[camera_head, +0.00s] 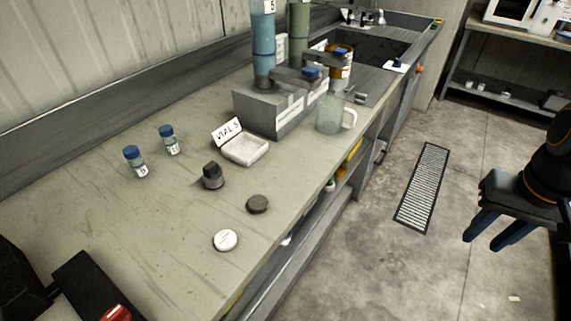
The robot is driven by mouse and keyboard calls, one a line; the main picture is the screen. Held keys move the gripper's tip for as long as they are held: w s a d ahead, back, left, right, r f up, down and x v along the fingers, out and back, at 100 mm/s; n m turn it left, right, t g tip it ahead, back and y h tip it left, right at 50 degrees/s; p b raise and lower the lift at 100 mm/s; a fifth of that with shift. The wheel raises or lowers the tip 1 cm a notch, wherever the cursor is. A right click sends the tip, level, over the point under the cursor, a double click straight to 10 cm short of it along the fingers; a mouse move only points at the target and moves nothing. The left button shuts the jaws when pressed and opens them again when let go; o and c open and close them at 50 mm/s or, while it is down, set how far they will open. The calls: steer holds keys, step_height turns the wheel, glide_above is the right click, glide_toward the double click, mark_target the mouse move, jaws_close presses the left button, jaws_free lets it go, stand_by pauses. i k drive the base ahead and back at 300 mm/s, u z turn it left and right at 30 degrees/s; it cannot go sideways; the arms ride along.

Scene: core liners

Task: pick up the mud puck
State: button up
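A dark, flat round disc, which looks like the mud puck (257,204), lies on the bench near its front edge. A white round disc with small markings (225,240) lies just in front and to the left of it. My gripper (486,242) is at the right of the view, over the floor and well away from the bench. Its two dark blue fingers are apart, with nothing between them. Nothing covers the puck.
Behind the puck are a dark block-topped piece (212,177), a white tray (246,150) with a VIALS card and two blue-capped vials (137,164). A clear jug (330,117) and a grey stand (272,112) are further back. The bench right around the puck is clear.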

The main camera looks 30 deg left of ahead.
mark_target(258, 205)
steer(key=i, duration=1.3)
steer(key=u, duration=3.35)
